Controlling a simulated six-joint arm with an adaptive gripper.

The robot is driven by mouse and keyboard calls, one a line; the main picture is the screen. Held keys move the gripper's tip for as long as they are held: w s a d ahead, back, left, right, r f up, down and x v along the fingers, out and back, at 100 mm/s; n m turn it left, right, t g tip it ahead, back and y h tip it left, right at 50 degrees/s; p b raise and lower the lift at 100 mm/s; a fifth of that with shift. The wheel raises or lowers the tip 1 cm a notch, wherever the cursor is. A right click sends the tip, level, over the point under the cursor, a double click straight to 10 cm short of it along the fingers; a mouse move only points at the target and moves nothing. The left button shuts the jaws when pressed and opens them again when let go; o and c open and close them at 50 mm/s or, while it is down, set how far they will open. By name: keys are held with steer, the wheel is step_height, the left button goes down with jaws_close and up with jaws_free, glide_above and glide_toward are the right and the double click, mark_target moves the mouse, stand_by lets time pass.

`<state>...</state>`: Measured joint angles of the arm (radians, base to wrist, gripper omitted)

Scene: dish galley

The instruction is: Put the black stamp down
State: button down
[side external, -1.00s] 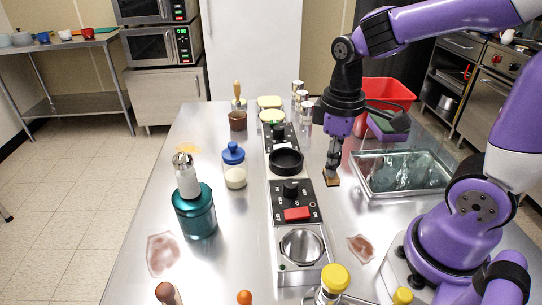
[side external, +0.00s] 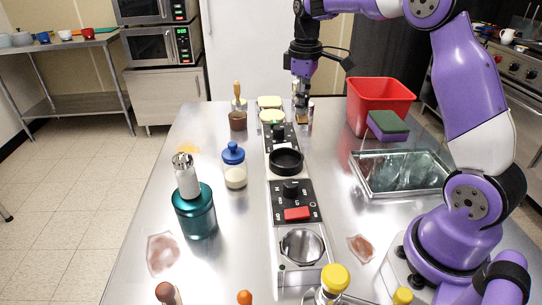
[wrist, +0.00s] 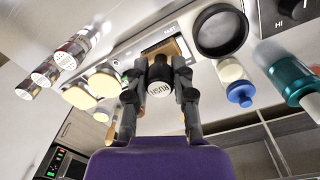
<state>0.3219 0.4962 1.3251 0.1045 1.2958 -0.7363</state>
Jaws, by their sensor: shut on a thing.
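The black stamp (wrist: 160,75) is between the fingers of my gripper (wrist: 160,85) in the wrist view, its round, pale lettered top facing the camera. My gripper is shut on it. Its tan base shows beyond the fingers. In the side external view my gripper (side external: 301,104) points down at the far part of the steel counter (side external: 340,145), right of the central row of panels, with the stamp's tan base (side external: 302,121) below the fingers. I cannot tell whether the base touches the counter.
Several silver shakers (wrist: 75,50) stand near the gripper. A black ring (side external: 286,161) sits on the panel row. A red bin (side external: 380,102), a green-topped purple sponge (side external: 388,126) and a glass tray (side external: 400,175) are to the right. A blue-lidded jar (side external: 234,165) is left.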

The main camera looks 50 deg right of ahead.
steer(key=d+f, duration=0.2)
steer(key=d, duration=0.2)
steer(key=d+f, duration=0.2)
steer(key=d, duration=0.2)
steer(key=d+f, duration=0.3)
steer(key=d, duration=0.1)
steer(key=shift+s+d+f, duration=0.1)
steer(key=shift+s, duration=0.25)
steer(key=shift+f, duration=1.95)
steer(key=shift+f, duration=0.15)
steer(key=c, duration=0.7)
jaws_free()
